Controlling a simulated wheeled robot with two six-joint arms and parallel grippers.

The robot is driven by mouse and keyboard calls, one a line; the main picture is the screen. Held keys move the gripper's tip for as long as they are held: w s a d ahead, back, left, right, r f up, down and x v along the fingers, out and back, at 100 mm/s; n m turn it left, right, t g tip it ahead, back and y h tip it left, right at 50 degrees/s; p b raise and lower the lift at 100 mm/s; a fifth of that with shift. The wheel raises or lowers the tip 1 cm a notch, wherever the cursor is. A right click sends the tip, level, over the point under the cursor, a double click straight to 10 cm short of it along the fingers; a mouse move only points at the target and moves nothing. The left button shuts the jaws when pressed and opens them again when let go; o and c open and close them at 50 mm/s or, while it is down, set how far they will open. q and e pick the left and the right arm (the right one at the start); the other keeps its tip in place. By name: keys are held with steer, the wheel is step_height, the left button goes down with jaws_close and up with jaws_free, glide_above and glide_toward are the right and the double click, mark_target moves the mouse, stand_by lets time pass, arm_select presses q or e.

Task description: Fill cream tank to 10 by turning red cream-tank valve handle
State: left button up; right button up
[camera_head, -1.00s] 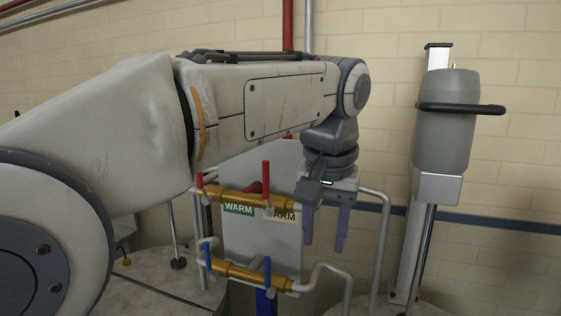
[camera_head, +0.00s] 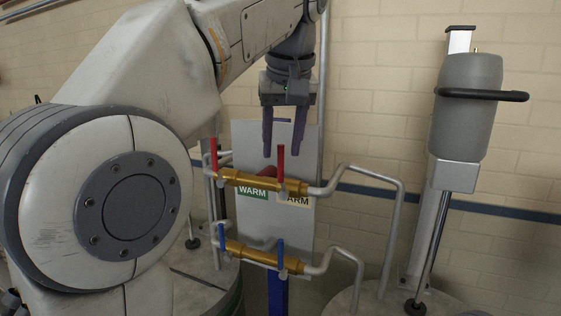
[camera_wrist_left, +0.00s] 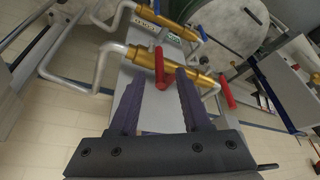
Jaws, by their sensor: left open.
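Two upright red valve handles stand on the upper brass pipe: a left red handle (camera_head: 214,158) and a right red handle (camera_head: 281,163). I cannot tell which one is for the cream tank. My left gripper (camera_head: 282,152) is open and empty, fingers pointing down, with its tips around the height of the right red handle's top. In the left wrist view one red handle (camera_wrist_left: 159,66) appears between the fingertips (camera_wrist_left: 160,75); contact cannot be told. The other red handle (camera_wrist_left: 227,92) is further right there. No level readout is legible. My right gripper is not in view.
A lower brass pipe (camera_head: 245,252) carries blue handles (camera_head: 280,252). A grey panel (camera_head: 305,140) with a green "WARM" label (camera_head: 252,193) stands behind the pipes. Bent grey pipes (camera_head: 370,173) run right, towards a stand with a grey cylinder (camera_head: 467,105).

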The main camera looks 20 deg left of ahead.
mark_target(282, 172)
arm_select(q)
steer(key=shift+x, duration=1.45)
jaws_close()
stand_by(0.3)
